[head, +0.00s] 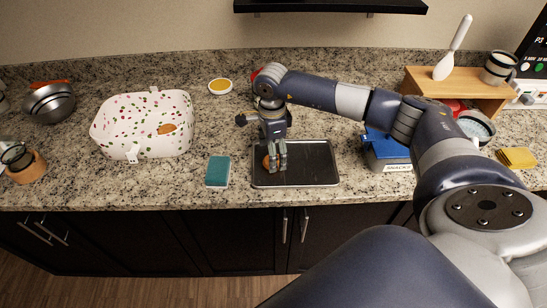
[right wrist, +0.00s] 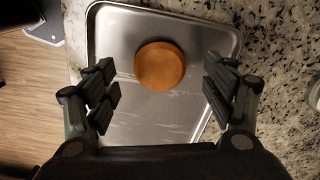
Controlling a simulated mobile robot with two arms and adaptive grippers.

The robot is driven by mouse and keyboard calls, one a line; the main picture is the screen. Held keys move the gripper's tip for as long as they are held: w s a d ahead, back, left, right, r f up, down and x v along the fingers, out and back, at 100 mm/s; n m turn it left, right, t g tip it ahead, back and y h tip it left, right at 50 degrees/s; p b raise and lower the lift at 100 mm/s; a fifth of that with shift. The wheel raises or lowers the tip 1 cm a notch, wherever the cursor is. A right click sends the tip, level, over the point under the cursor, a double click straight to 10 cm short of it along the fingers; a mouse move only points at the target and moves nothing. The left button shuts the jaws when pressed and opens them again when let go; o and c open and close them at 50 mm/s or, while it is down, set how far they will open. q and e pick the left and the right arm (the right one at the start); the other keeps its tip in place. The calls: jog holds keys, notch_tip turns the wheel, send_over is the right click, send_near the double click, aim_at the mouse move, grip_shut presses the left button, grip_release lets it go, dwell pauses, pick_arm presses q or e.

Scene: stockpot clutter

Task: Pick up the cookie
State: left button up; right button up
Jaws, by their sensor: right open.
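The cookie (right wrist: 159,66) is round and orange-brown. It lies flat on a metal tray (right wrist: 122,29) in the right wrist view. In the head view the cookie (head: 266,162) is partly hidden behind my fingers, near the left end of the tray (head: 315,166). My right gripper (head: 277,160) points down over the tray. In the right wrist view its open fingers (right wrist: 160,85) stand on either side of the cookie, with a gap on both sides. Nothing is held. My left gripper does not show.
A blue-green sponge (head: 218,171) lies just left of the tray. A spotted white basket (head: 142,126) stands farther left, with an orange-brown item in it. A blue snacks box (head: 387,150) stands right of the tray. The counter's front edge runs close to the tray.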

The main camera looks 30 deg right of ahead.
jog(key=shift+s+f, duration=0.1)
jog(key=shift+f, duration=1.05)
jog(key=c, duration=1)
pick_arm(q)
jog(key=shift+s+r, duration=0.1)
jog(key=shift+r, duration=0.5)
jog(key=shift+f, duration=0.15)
pick_arm(e)
jog(key=shift+r, duration=0.1)
